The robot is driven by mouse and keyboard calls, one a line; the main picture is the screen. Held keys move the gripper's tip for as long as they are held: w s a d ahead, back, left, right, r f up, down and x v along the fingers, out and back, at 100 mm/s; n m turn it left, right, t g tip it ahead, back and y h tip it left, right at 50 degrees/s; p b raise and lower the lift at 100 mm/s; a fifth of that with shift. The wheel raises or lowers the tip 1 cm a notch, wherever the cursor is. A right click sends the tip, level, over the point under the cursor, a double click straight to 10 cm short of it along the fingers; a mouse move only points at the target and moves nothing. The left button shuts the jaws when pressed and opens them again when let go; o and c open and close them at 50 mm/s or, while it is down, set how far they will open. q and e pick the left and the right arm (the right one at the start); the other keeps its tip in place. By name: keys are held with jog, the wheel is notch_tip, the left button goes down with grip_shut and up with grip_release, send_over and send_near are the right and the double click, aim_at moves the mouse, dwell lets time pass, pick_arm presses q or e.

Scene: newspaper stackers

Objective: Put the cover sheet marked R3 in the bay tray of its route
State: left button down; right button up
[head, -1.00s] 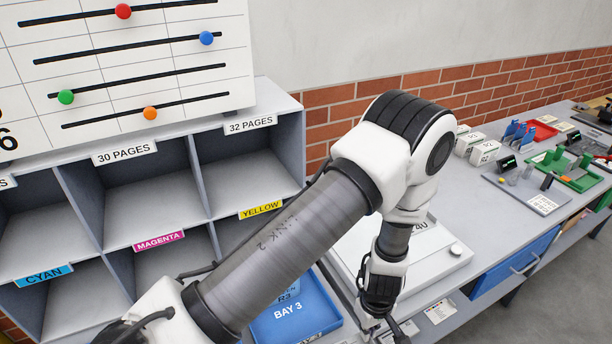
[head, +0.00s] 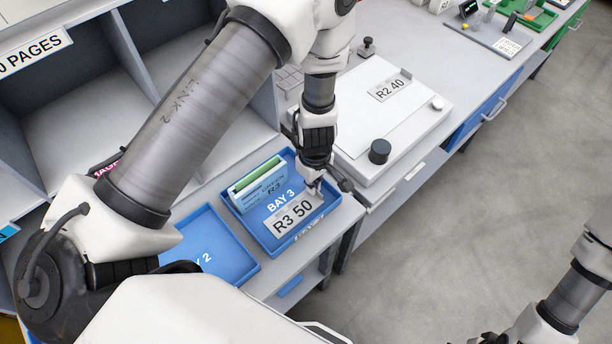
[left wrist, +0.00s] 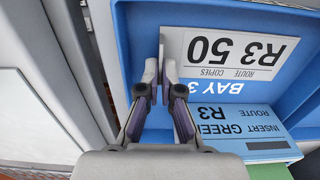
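The grey cover sheet marked R3 50 (head: 295,217) is at the front part of the blue BAY 3 tray (head: 228,205); it also shows in the left wrist view (left wrist: 235,52). It looks flat in the tray or just above its floor. My left gripper (head: 316,185) is at the sheet's edge. In the left wrist view its fingertips (left wrist: 161,72) are close together, on either side of the sheet's thin upright tab (left wrist: 162,48). A blue and green insert stack marked R3 (head: 262,190) stands in the same tray. My right gripper (head: 487,339) is barely in view at the bottom edge.
The blue BAY 2 tray (head: 215,250) is to the left of BAY 3. A white stand (head: 415,120) bearing a sheet marked R2 40 (head: 390,87) is to the right. Grey shelves (head: 90,115) stand behind. Open floor (head: 470,210) lies right of the bench.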

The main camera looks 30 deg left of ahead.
pick_arm(q)
jog(key=shift+a+r, duration=0.1)
jog(key=shift+a, duration=0.2)
jog(key=shift+s, duration=0.1)
jog(key=c, duration=1.3)
grip_release()
jog(key=shift+d, duration=0.15)
jog(key=shift+r, duration=0.3)
notch_tip(320, 180, up, 12)
jog(key=shift+f, duration=0.2)
